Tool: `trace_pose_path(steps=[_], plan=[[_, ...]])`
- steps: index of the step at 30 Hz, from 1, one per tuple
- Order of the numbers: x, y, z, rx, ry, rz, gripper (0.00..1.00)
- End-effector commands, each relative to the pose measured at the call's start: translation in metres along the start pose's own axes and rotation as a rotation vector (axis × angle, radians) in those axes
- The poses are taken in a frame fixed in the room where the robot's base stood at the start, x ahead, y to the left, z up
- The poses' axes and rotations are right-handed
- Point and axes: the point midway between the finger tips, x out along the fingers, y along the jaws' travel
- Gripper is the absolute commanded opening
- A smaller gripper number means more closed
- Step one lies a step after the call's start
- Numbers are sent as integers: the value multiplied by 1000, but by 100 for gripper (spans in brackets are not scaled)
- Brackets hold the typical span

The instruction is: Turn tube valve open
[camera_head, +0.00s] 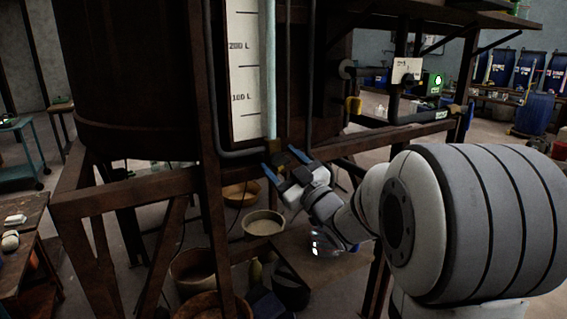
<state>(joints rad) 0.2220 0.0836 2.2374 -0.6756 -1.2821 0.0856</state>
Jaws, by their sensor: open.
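A pale upright sight tube (269,75) runs down beside a white level scale (243,70) marked 200 L and 100 L on the dark vat (140,80). A small dark and brassy valve (287,160) sits around the tube's lower end. My gripper (274,169) is at this lower end, its blue-tipped fingers open and pointing up and left. One fingertip is close to the valve; I cannot tell whether it touches. The valve's handle and its position are too small and partly hidden to tell.
A brown frame post (212,180) stands just left of my gripper. A round pan (263,223) and several bowls are below. A teal cart (25,150) and a wooden table (22,230) stand at left.

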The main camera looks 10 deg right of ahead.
Motion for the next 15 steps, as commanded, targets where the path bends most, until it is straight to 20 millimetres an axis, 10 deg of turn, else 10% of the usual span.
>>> trace_pose_path(steps=[15], plan=[[-71, 1, 1, -1, -1, 3, 62]])
